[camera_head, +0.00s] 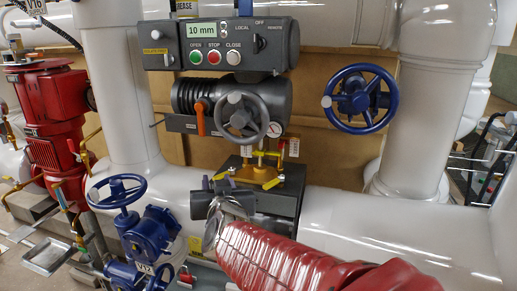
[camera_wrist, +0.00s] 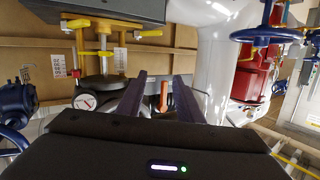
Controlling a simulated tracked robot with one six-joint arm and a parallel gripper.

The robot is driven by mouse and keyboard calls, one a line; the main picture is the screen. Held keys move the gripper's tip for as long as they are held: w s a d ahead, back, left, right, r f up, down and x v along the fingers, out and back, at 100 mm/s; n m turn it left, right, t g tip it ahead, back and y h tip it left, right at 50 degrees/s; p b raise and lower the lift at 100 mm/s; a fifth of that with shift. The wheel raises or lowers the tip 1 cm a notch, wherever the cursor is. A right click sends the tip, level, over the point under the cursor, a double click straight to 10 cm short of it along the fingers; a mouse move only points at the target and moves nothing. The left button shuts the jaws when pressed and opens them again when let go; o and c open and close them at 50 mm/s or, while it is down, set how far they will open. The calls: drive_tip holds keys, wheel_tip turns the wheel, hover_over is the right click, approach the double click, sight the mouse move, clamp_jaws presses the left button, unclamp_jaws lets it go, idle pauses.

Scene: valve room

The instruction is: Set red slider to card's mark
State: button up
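My gripper (camera_head: 219,180) is in front of the dark valve block, below the grey handwheel, left of the yellow fittings. In the wrist view my gripper (camera_wrist: 161,77) has two dark fingers standing apart with nothing held between them. A small white card with markings (camera_head: 294,147) stands right of the yellow fittings. A tiny red piece, likely the slider (camera_head: 283,144), is at its left edge. In the inverted wrist view the card (camera_wrist: 58,66) is at the left, with the red piece (camera_wrist: 74,73) beside it. The slider's exact setting and the card's mark are too small to read.
A control box (camera_head: 220,44) displays "10 mm". Below it are an orange lever (camera_head: 200,118), a grey handwheel (camera_head: 242,114) and a round gauge (camera_head: 274,130). Another small card (camera_head: 246,164) is left of the yellow fittings (camera_head: 260,175). White pipes and blue handwheels (camera_head: 360,99) surround this area.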

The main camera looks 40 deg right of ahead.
drive_tip(key=d+m+h, duration=0.2)
drive_tip(key=d+h, duration=0.1)
drive_tip(key=d, duration=0.3)
drive_tip(key=m+g+h, duration=0.3)
drive_tip(key=g+h, duration=0.1)
drive_tip(key=h, duration=0.1)
approach(280, 147)
drive_tip(key=v, duration=0.5)
drive_tip(key=shift+d+f, duration=0.2)
drive_tip(key=shift+d, duration=0.05)
drive_tip(key=x, duration=1.3)
drive_tip(key=shift+w+d+r, duration=0.25)
drive_tip(key=shift+w, duration=0.05)
clamp_jaws()
